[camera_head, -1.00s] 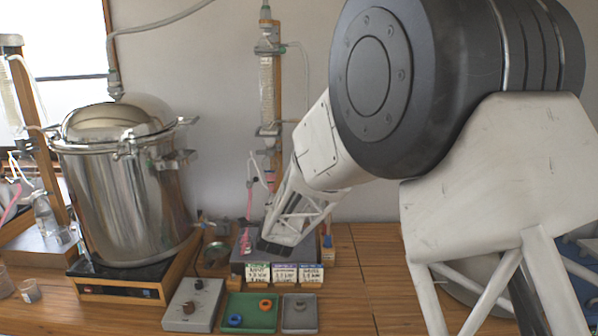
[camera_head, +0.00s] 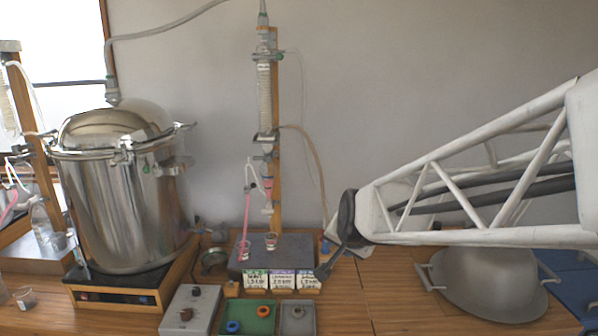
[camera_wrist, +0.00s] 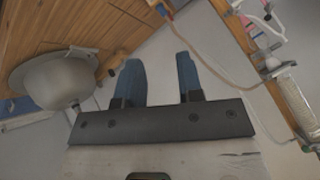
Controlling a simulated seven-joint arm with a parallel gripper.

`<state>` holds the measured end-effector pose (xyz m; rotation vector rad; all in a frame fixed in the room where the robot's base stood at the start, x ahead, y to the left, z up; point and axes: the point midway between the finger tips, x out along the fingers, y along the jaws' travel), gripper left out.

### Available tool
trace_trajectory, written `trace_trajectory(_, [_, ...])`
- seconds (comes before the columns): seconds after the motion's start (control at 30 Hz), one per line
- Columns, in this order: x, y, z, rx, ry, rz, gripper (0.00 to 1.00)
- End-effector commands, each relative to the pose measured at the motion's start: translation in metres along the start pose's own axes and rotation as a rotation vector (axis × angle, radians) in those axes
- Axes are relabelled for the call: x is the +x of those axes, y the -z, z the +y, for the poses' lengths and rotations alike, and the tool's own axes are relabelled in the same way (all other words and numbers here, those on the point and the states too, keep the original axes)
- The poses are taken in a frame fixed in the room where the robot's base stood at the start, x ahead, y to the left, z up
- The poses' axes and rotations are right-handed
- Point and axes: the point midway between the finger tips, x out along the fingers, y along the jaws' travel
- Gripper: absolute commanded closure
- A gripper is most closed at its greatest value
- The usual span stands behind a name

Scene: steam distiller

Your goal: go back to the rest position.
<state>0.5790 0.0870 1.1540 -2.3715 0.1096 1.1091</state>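My gripper shows in the wrist view (camera_wrist: 160,72) with its two blue fingers apart and nothing between them. In the head view, my arm's white lattice link comes in from the right. Its dark end is just right of the stone-grey block (camera_head: 290,246) behind the labelled boxes (camera_head: 270,281); the fingers cannot be made out clearly there.
A steel pot (camera_head: 125,210) stands on a hotplate at left. A glass condenser column (camera_head: 264,90) on a wooden stand rises behind the grey block. Green (camera_head: 262,318) and grey trays lie in front. A metal bowl-shaped lid (camera_head: 490,285) lies at right.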

Motion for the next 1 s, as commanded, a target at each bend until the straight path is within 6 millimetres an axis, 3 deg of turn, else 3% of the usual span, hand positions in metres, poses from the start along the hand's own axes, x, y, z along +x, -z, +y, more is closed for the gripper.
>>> trace_trajectory(0.3, [-0.087,-0.061,0.076,-0.223,-0.139,-0.188,0.66])
trace_trajectory(0.6, [-0.154,-0.123,0.138,-0.392,-0.243,-0.373,0.66])
trace_trajectory(0.8, [-0.174,-0.144,0.157,-0.441,-0.272,-0.438,0.66])
trace_trajectory(1.0, [-0.176,-0.147,0.16,-0.449,-0.277,-0.45,0.66])
